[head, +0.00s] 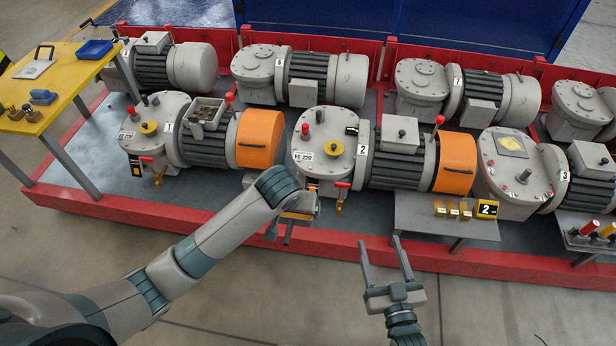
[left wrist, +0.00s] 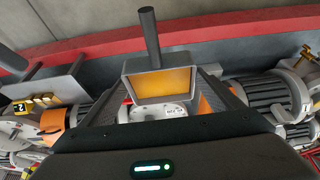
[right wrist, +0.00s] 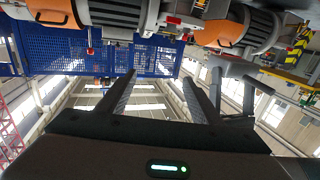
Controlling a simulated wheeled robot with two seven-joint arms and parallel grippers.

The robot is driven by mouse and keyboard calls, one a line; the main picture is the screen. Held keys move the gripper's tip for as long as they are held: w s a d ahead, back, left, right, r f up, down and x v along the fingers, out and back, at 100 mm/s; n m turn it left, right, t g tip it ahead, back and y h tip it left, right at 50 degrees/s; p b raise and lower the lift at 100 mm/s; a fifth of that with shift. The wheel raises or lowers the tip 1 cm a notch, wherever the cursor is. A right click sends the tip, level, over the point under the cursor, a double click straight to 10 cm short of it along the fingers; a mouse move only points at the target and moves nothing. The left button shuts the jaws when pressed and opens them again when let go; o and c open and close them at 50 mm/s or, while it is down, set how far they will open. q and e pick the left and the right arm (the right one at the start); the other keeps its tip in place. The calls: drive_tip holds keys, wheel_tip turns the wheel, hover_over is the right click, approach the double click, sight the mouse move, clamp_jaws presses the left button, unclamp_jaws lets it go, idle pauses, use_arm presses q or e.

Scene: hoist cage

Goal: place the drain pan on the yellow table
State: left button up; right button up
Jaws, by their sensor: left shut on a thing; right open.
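The drain pan (left wrist: 129,81) is a grey square pan with an amber inside and a dark rod handle (left wrist: 149,38). My left gripper (left wrist: 165,108) is shut on it. In the head view the pan (head: 304,206) shows partly behind my left wrist, in front of pump 2, and the left fingers are mostly hidden. The yellow table (head: 75,78) stands at the far left, away from the pan. My right gripper (head: 385,256) is open and empty over the floor; its spread fingers also show in the right wrist view (right wrist: 160,95).
On the yellow table are a pale plate with a dark handle (head: 35,69), a blue tray (head: 95,49), a blue-grey block (head: 42,97) and small brown items. A red-edged platform (head: 200,219) carries rows of pumps. A grey shelf (head: 425,222) holds small brass pieces.

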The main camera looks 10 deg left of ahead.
use_arm(q)
drive_tip(key=s+a+r+p, duration=0.1)
drive_tip(key=r+p, duration=0.3)
drive_tip(key=r, duration=0.4)
drive_tip(key=s+a+r+p, duration=0.1)
drive_tip(key=a+r+p, duration=0.3)
drive_tip(key=r, duration=0.4)
drive_tip(key=s+a+r+p, duration=0.1)
drive_tip(key=a+r+p, duration=0.2)
drive_tip(key=r, duration=0.6)
drive_tip(key=shift+p, duration=0.55)
use_arm(e)
drive_tip(key=s+d+f+g+h, duration=0.1)
drive_tip(key=s+d+f+g, duration=0.1)
drive_tip(key=s+f, duration=0.4)
drive_tip(key=s+d+f+g+h, duration=0.1)
drive_tip(key=s+d+f+g, duration=0.2)
drive_tip(key=s+f+g, duration=0.2)
drive_tip(key=s+d+f+m+g+h, duration=0.1)
drive_tip(key=s+d+f+g+h, duration=0.1)
drive_tip(key=s+f, duration=0.6)
wheel_tip(320, 180, down, 2)
drive_tip(key=shift+s+d+f+g, duration=0.3)
drive_tip(key=shift+d+g, duration=0.25)
drive_tip(key=shift+g, duration=0.65)
use_arm(q)
drive_tip(key=shift+a, duration=0.1)
